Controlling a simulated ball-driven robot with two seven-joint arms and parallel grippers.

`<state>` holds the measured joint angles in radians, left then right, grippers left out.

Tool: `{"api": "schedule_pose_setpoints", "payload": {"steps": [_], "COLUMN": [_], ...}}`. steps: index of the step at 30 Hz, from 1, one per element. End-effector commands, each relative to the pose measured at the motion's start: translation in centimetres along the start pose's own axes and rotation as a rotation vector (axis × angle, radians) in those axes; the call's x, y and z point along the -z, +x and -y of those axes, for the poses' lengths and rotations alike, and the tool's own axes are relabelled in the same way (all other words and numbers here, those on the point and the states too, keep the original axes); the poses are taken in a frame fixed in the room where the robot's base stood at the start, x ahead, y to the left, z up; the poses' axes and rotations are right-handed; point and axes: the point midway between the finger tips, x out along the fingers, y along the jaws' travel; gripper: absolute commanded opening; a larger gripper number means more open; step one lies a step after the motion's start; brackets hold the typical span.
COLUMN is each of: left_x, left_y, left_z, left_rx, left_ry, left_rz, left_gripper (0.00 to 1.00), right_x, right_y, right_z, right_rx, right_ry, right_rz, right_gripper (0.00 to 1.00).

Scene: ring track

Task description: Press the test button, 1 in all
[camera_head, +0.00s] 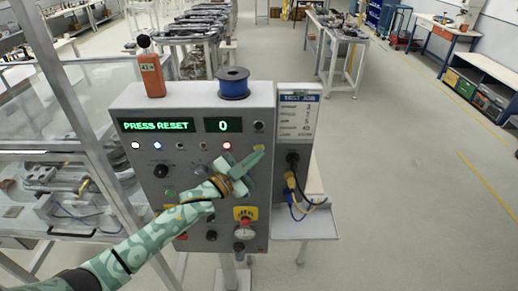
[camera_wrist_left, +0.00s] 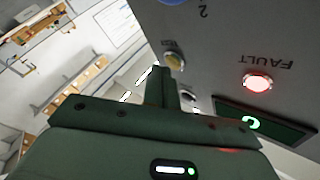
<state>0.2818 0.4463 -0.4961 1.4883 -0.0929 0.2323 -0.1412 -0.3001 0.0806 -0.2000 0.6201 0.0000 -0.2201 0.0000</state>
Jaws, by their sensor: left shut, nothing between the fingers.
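The grey control panel (camera_head: 185,160) stands upright in front of me. Its displays read "PRESS RESET" (camera_head: 157,125) and "0" (camera_head: 223,125). My left gripper (camera_head: 259,153) is shut and empty at the panel's upper right. In the left wrist view, its shut fingers (camera_wrist_left: 162,78) reach close to a small yellowish button (camera_wrist_left: 174,60); I cannot tell whether they touch it. A red lamp marked FAULT (camera_wrist_left: 257,82) is lit; it also shows in the head view (camera_head: 227,146). My right gripper is out of view.
An orange device (camera_head: 151,75) and a dark blue spool (camera_head: 233,84) stand on the panel's top. A "TEST JOB" sheet (camera_head: 299,115) and plugged cables (camera_head: 291,180) are to the right. A red knob on yellow (camera_head: 245,227) sits lower down. Open floor lies at right.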

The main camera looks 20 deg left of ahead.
Motion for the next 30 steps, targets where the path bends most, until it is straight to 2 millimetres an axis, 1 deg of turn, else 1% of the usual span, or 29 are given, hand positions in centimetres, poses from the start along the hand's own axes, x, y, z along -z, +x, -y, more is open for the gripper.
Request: {"api": "schedule_pose_setpoints", "payload": {"steps": [30], "left_x": [-0.45], "left_y": [0.60], "left_z": [0.43], "left_rx": [0.000], "left_ry": [0.000], "left_rz": [0.000], "left_gripper": [0.00], "right_x": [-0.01], "right_y": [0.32], "right_z": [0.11], "right_rx": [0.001], "right_ry": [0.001], "right_rz": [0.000], "right_gripper": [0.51]}}
